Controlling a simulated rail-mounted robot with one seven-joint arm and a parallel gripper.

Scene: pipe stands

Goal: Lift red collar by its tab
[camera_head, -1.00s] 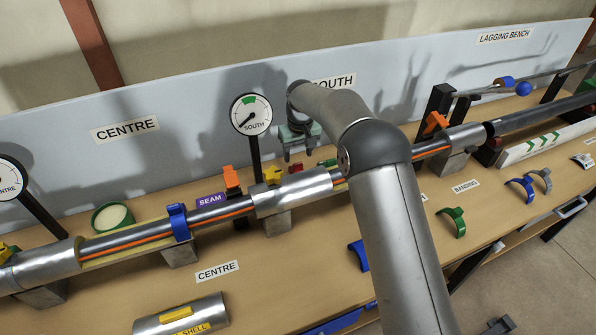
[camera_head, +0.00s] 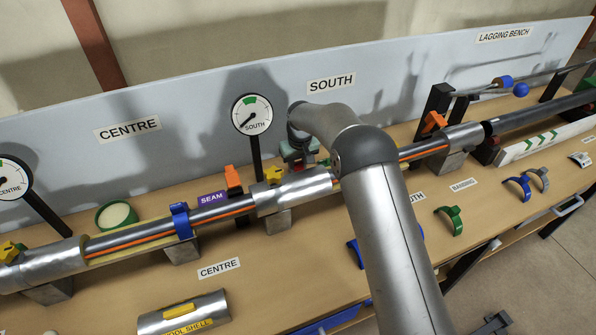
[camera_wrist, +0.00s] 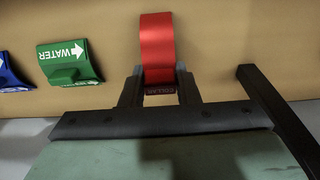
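A green WATER piece (camera_wrist: 69,62) and a blue piece (camera_wrist: 12,75) lie left of the collar in the wrist view. A dark post (camera_wrist: 275,110) stands close on the right. The lagged pipe (camera_head: 295,190), SOUTH gauge (camera_head: 252,115) and orange clip (camera_head: 233,178) are near my gripper.

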